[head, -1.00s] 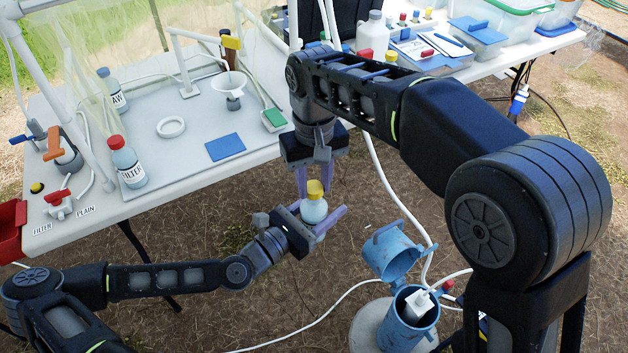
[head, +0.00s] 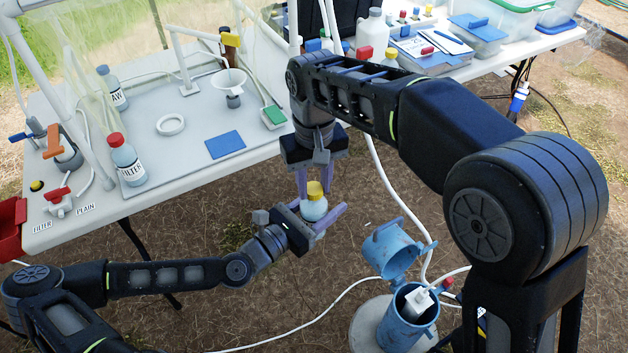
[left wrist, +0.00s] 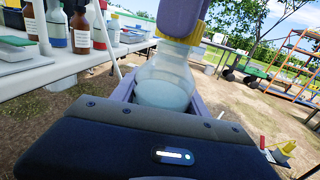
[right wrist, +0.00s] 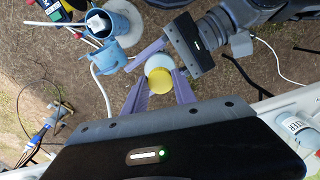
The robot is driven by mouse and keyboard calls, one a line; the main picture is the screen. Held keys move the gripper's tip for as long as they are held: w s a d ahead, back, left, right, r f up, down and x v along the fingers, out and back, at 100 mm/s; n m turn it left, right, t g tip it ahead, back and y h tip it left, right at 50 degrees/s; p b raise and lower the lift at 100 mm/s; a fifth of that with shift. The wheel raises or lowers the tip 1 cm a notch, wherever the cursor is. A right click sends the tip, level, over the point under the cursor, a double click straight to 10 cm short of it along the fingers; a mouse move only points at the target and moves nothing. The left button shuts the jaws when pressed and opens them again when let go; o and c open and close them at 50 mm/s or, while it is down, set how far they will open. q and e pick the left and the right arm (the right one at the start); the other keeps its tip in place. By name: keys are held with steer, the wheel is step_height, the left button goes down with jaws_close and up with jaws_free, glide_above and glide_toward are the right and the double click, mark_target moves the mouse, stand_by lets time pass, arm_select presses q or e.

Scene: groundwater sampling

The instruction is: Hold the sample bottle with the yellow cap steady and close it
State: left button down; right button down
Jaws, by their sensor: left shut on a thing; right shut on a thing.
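The sample bottle (head: 314,210) is clear with pale liquid inside and a yellow cap (head: 314,189) on its neck. It is held in the air in front of the table. My left gripper (head: 318,221) is shut around the bottle's body from the side; the bottle fills its jaws in the left wrist view (left wrist: 166,84). My right gripper (head: 308,184) reaches down from above and its purple fingers are at the cap, shut on it. In the right wrist view the yellow cap (right wrist: 159,80) sits between the fingertips, over the bottle. Whether the cap is fully seated cannot be told.
A blue open cylinder (head: 408,318) stands on the ground at right.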

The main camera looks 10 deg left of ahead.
steer(key=m, duration=0.4)
steer(key=shift+m, duration=0.3)
steer(key=m, duration=0.5)
steer(key=shift+a, duration=0.1)
steer(key=m, duration=0.2)
steer(key=shift+m, duration=0.4)
steer(key=m, duration=0.8)
steer(key=shift+a, duration=0.1)
steer(key=m, duration=0.5)
steer(key=shift+w, duration=0.1)
steer(key=m, duration=0.5)
steer(key=shift+f+m, duration=0.1)
steer(key=shift+m, duration=0.3)
steer(key=m, duration=0.4)
steer(key=shift+f, duration=0.15)
steer(key=c, duration=1)
jaws_free()
